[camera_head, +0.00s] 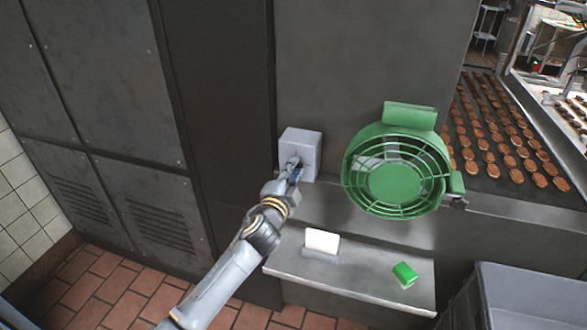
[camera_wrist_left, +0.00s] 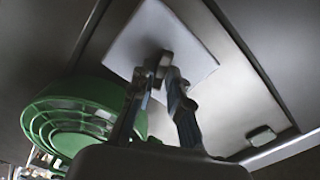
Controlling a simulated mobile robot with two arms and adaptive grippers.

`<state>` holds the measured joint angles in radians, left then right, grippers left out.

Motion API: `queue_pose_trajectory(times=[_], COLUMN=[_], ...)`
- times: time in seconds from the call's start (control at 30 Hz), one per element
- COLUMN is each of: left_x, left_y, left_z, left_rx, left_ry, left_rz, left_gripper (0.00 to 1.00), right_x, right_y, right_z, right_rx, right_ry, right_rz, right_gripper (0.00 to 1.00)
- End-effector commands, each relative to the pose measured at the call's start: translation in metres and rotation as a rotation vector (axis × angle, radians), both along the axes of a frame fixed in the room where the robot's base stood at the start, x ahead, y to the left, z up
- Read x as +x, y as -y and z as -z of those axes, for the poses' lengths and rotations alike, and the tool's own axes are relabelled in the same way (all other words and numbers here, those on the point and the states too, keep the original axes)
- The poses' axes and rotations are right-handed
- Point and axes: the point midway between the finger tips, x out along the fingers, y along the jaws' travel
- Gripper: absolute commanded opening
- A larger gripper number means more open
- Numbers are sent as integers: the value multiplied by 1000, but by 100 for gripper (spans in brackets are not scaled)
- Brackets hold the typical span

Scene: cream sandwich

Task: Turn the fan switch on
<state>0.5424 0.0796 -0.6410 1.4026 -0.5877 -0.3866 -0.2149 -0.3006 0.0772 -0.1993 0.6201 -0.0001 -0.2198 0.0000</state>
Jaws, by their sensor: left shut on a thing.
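The fan switch (camera_head: 301,146) is a light grey box on the dark metal panel, left of the green fan (camera_head: 394,182). My left gripper (camera_head: 293,170) is at the front of the box, and its fingers hide part of it. In the left wrist view the switch box (camera_wrist_left: 195,50) shows as a pale square with a small dark lever (camera_wrist_left: 162,62) at its middle. The left gripper's fingers (camera_wrist_left: 163,78) are closed around this lever. The fan (camera_wrist_left: 85,120) also shows there at the left. My right gripper is in neither view.
A metal shelf (camera_head: 350,276) below the switch holds a white card (camera_head: 322,242) and a green block (camera_head: 405,274). A conveyor (camera_head: 500,165) with rows of brown cookies runs behind the fan at the right. A grey bin (camera_head: 530,295) stands at the lower right.

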Motion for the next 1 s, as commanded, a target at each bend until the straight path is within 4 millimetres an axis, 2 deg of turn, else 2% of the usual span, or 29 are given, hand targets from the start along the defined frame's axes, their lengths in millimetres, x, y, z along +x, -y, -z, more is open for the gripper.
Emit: queue_pose_trajectory(times=[0.2, 0.5, 1.0], left_x=[0, 0, 0], left_y=[0, 0, 0], left_z=[2, 3, 4], left_rx=[178, 343, 419], left_ry=[54, 108, 133], left_rz=[-1, 0, 0], left_gripper=[0, 0, 0], right_x=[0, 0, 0], right_y=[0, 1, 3], right_z=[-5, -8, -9], right_rx=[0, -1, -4], right_ry=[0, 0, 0], right_rz=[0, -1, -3], right_gripper=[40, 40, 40])
